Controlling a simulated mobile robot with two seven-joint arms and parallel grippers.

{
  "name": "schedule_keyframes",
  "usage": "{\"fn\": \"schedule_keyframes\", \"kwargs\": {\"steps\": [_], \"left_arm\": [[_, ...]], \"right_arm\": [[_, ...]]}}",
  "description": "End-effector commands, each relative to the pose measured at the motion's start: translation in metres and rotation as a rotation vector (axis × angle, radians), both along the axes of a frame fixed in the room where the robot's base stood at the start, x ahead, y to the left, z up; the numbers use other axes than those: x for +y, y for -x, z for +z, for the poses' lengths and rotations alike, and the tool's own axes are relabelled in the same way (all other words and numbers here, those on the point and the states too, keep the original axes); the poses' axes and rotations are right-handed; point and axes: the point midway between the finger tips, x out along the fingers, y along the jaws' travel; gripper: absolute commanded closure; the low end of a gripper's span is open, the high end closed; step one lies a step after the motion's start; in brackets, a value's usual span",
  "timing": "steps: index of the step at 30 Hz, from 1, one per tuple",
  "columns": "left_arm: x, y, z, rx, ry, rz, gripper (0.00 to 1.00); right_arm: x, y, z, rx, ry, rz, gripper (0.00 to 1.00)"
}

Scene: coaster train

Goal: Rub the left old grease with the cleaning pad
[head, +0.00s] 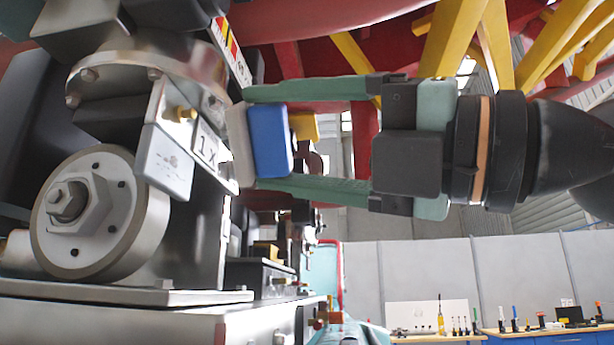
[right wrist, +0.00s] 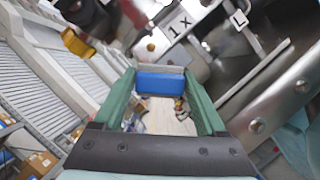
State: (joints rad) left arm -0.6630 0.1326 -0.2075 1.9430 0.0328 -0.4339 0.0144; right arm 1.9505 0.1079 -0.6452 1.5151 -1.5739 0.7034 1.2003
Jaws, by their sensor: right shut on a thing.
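The cleaning pad (head: 268,140) is a blue block with a pale grey-white face. My right gripper (head: 258,138) comes in from the right and is shut on it, one green finger above and one below. The pale face points left, close to the metal side of the train's wheel assembly (head: 205,150), by the plate marked "1X". I cannot tell whether it touches. In the right wrist view the blue back of the pad (right wrist: 160,82) sits between the fingertips. I cannot make out the old grease in either view; the pad and gripper may hide it. My left gripper is not in view.
A grey wheel (head: 90,210) with a large hex nut stands at left. Red and yellow beams (head: 455,40) run overhead, close above the right gripper. Benches with tools (head: 550,335) stand far off at lower right. The space below the right gripper looks open.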

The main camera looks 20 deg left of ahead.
Motion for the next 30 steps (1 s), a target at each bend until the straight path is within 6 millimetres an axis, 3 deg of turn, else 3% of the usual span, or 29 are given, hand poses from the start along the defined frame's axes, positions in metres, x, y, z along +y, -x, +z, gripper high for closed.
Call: {"fn": "schedule_keyframes", "kwargs": {"steps": [18, 30], "left_arm": [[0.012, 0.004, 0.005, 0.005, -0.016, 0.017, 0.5], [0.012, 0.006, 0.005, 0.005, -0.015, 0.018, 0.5]], "right_arm": [[0.051, 0.013, 0.002, 0.002, -0.002, 0.004, 0.71], [0.057, 0.014, 0.001, 0.002, -0.003, 0.003, 0.71]]}}
